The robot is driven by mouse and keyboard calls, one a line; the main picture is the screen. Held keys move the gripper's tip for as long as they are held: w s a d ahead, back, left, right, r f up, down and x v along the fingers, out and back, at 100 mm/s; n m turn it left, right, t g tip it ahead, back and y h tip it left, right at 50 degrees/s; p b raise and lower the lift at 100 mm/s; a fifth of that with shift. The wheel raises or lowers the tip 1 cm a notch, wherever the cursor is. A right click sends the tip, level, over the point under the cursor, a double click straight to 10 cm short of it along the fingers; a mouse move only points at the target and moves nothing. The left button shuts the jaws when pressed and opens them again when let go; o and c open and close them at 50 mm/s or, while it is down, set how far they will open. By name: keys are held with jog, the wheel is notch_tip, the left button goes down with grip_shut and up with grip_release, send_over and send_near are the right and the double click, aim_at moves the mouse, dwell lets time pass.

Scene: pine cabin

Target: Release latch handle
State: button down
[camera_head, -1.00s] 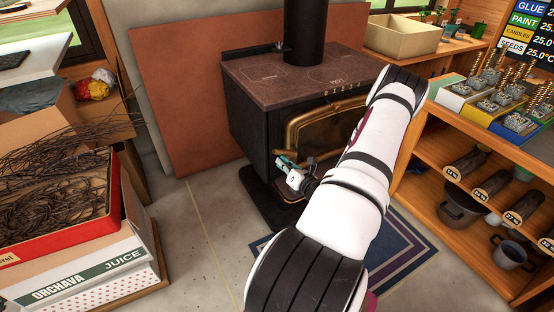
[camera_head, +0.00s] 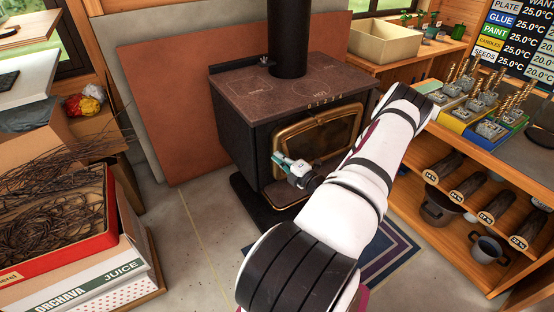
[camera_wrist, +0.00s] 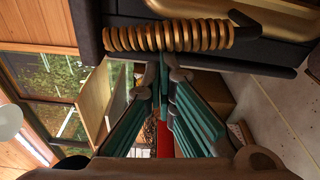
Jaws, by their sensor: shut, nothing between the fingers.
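The black stove (camera_head: 250,165) has a brass-framed door (camera_head: 325,122) that looks closed. In the wrist view, a brass coil-wrapped latch handle (camera_wrist: 165,36) runs across the top of the picture, beside the dark stove front. My gripper (camera_head: 278,160) is at the left edge of the door in the head view. Its teal fingers are together and empty, and the fingertips (camera_wrist: 165,62) lie close to the coil, beside it and not around it. I cannot tell if they touch it. In the head view the handle is hard to make out behind my gripper.
A wooden shelf (camera_head: 460,235) with logs and pots stands on the right. A red box (camera_head: 75,252) of twigs sits on cartons at the left. Bare floor (camera_head: 200,225) lies between the cartons and the stove, with a striped rug (camera_head: 395,262) in front.

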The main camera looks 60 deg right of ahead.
jog(key=shift+s+d+r+p, duration=0.3)
jog(key=shift+s+d, duration=0.05)
jog(key=shift+d, duration=0.25)
dwell(0.3)
